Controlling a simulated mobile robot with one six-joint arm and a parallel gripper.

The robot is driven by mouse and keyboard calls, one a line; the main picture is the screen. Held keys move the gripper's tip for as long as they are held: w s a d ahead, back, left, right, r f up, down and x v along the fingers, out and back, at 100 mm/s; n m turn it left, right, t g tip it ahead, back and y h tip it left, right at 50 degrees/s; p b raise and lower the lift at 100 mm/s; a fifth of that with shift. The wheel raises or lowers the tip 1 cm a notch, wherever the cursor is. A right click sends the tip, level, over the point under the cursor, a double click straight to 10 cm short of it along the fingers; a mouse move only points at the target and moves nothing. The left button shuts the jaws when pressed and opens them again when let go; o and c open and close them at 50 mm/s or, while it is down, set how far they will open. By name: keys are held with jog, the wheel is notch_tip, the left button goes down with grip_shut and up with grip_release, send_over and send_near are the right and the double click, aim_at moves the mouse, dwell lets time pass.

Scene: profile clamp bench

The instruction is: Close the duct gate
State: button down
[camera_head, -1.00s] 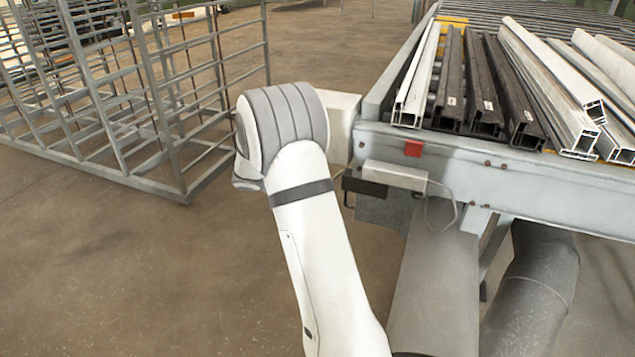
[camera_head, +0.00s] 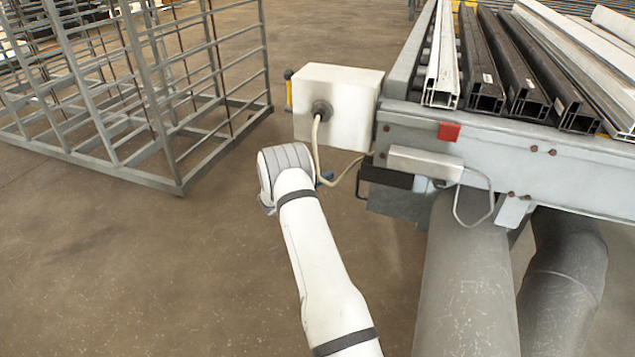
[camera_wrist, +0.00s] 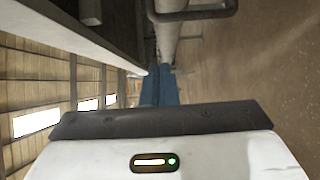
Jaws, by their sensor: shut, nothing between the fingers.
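The duct gate's dark handle (camera_head: 386,178) sticks out to the left under the bench's front corner, above a grey metal housing (camera_head: 397,204) by the thick duct (camera_head: 465,275). A dark looped bar, which looks like the same handle, shows at the top of the wrist view (camera_wrist: 197,13). How far the gate stands out is hard to tell. My gripper (camera_head: 328,178) is mostly hidden behind my wrist in the head view; a bit of blue finger shows, left of the handle. In the wrist view its blue fingers (camera_wrist: 159,70) are together, empty and apart from the looped bar.
A pale box (camera_head: 345,105) with a hanging cable (camera_head: 318,150) is mounted at the bench corner, above my gripper. Profiles (camera_head: 485,70) lie on the bench. A grey wire rack (camera_head: 150,90) stands at left. The floor (camera_head: 190,270) between is clear.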

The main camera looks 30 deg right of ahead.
jog(key=s+d, duration=0.2)
jog(key=d, duration=0.5)
jog(key=shift+d, duration=0.1)
